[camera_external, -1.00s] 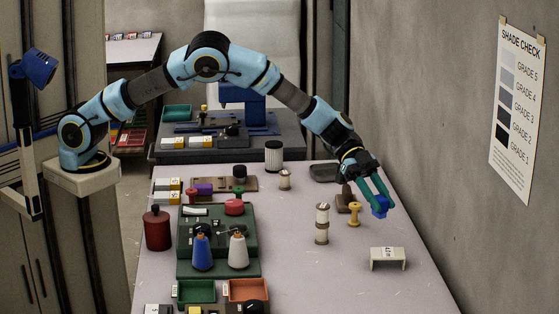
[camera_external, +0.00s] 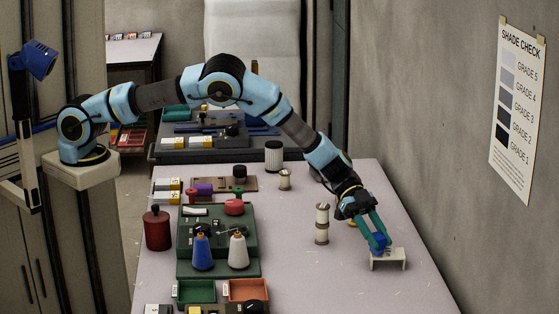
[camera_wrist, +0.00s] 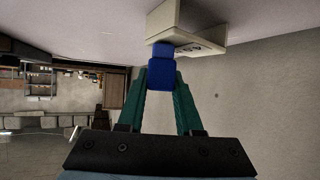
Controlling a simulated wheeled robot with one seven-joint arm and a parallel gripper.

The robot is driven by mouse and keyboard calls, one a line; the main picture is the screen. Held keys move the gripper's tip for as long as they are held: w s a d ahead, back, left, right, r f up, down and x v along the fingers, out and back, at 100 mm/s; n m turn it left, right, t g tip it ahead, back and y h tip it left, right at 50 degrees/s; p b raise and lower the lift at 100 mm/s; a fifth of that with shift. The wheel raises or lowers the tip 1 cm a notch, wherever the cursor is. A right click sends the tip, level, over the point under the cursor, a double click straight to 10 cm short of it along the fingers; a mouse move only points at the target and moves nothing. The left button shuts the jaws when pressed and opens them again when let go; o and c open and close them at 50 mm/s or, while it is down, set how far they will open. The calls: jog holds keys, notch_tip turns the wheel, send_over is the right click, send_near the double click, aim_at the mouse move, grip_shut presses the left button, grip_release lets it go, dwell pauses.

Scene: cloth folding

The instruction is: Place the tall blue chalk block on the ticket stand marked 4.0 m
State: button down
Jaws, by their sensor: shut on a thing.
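The blue chalk block (camera_external: 378,243) is between the green fingers of my gripper (camera_external: 374,236) in the external view. The block also shows in the wrist view (camera_wrist: 161,72), where my gripper (camera_wrist: 161,80) is shut on it. The white ticket stand (camera_external: 388,263) is at the right of the table, its marking partly covered and too small to read. The stand also shows in the wrist view (camera_wrist: 195,35). The block is at the stand's upper left edge. I cannot tell whether it touches the stand.
A pale spool (camera_external: 322,224) stands left of my gripper. A yellow spool (camera_external: 352,222) is mostly hidden behind my wrist. The table (camera_external: 330,285) is clear at the front right.

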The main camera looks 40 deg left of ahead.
jog(key=shift+f, duration=0.15)
jog(key=c, duration=0.6)
grip_release()
